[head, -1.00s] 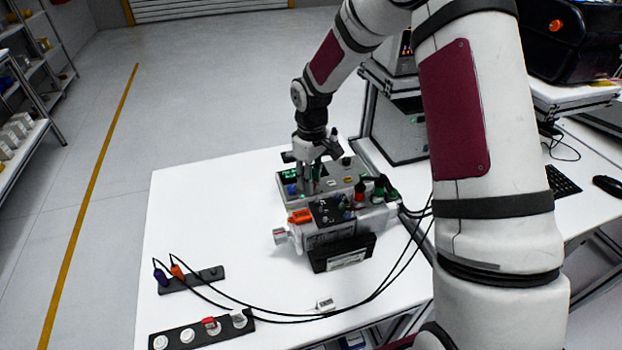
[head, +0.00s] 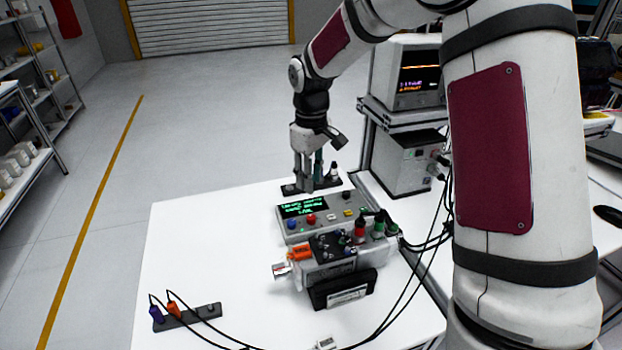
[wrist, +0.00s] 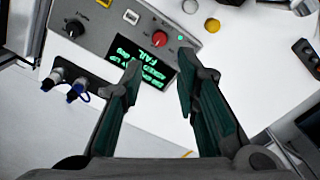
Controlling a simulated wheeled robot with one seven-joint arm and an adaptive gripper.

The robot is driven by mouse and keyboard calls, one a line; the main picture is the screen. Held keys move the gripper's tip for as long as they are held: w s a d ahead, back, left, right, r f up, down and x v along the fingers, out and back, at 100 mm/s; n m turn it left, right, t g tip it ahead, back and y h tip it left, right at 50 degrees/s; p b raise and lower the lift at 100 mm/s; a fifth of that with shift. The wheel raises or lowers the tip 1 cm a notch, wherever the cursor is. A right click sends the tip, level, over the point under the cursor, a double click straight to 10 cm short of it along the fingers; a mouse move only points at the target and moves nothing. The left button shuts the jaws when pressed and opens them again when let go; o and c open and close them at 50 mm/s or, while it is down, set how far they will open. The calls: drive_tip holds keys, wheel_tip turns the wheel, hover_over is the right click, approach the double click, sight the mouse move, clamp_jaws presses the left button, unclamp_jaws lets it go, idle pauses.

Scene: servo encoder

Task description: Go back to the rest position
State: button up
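My gripper (head: 309,183) points down above the far part of the white table, just behind the grey control box (head: 318,215) in the head view. In the wrist view my gripper (wrist: 160,85) has its two fingers apart with nothing between them. The control box (wrist: 110,35) lies beneath it there, with a red knob and a dark display (wrist: 148,62) lit with green text that includes "FAIL". My arm reaches over from the right of the head view.
A servo unit (head: 345,257) with plugged-in cables stands in front of the control box. An instrument with a screen (head: 418,78) stands on a shelf at right.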

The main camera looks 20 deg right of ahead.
drive_tip(key=s+r+m+t+h, duration=0.1)
drive_tip(key=s+r+m+t, duration=0.15)
drive_tip(key=s+r, duration=1.15)
drive_tip(key=s+r+m+t+y, duration=0.1)
drive_tip(key=s+m, duration=0.3)
drive_tip(key=s, duration=1.2)
drive_tip(key=shift+s+d+r+t, duration=0.2)
drive_tip(key=shift+r+t, duration=0.3)
drive_tip(key=shift+t, duration=0.35)
